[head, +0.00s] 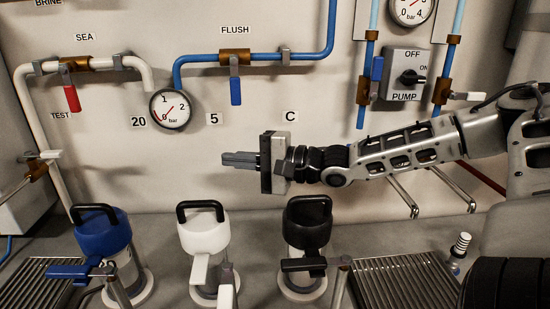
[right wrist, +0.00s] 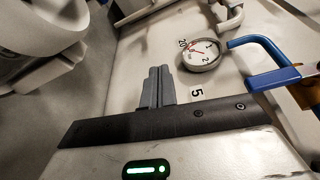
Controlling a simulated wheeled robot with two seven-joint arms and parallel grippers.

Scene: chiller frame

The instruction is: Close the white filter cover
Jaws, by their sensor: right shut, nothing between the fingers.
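The white filter cover (head: 204,235) is a round white cap with a black loop handle (head: 200,207) on top. It sits on the middle of three filter housings, with a pale tab (head: 199,269) at its front. A small post with a white lever (head: 225,292) stands beside it, the lever pointing toward the front. In the right wrist view, part of a white round body (right wrist: 45,25) shows at the upper left. My right gripper (head: 226,159) is shut and empty, above and slightly right of the white cover, pointing left. My left gripper is out of view.
A blue filter (head: 102,233) stands to the left and a black filter (head: 308,225) to the right, each with a sideways lever. Grilles lie on both sides. Pipes and a gauge (head: 170,109) are on the wall behind.

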